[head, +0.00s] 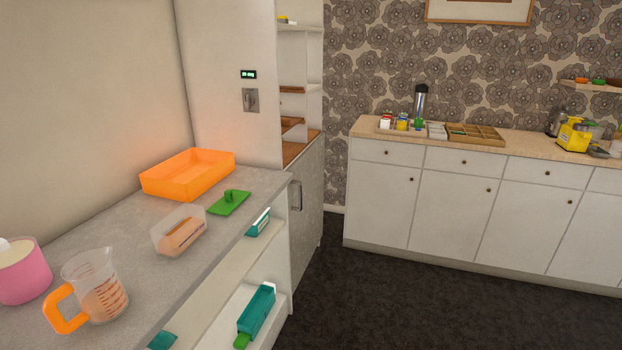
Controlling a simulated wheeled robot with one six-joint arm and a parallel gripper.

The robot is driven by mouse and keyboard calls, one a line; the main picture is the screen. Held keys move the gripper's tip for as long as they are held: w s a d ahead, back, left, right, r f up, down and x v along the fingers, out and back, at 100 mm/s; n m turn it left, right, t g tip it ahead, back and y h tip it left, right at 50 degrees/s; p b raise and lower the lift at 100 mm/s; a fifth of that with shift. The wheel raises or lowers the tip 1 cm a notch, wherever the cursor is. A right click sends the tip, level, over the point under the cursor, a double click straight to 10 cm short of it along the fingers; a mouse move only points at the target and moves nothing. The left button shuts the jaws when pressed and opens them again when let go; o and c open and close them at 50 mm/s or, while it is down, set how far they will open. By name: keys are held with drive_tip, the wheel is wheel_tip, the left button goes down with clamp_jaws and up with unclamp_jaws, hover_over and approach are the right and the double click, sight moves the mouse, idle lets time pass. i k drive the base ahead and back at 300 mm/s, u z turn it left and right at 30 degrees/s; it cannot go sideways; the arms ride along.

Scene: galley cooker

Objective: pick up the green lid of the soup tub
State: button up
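A flat green lid (226,206) with a small raised grip on top lies on the grey counter (150,290), near its right edge. A translucent tub (166,240) with something orange-brown inside stands open just in front of the lid, to its lower left. It looks like the soup tub. The lid lies apart from the tub. My gripper does not show in the head view.
An orange tray (188,174) stands behind the lid. A measuring jug (98,285) with an orange handle and a pink container (20,272) stand at the front left. Teal boxes lie on shelves below the counter (258,312). Dark floor (400,310) is clear to the right.

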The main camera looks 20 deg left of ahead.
sight(229, 197)
drive_tip(key=z, duration=0.25)
drive_tip(key=i, duration=1.75)
drive_tip(key=u, duration=0.45)
drive_tip(key=i, duration=0.85)
drive_tip(key=u, duration=1.6)
drive_tip(key=i, duration=0.7)
drive_tip(key=u, duration=0.65)
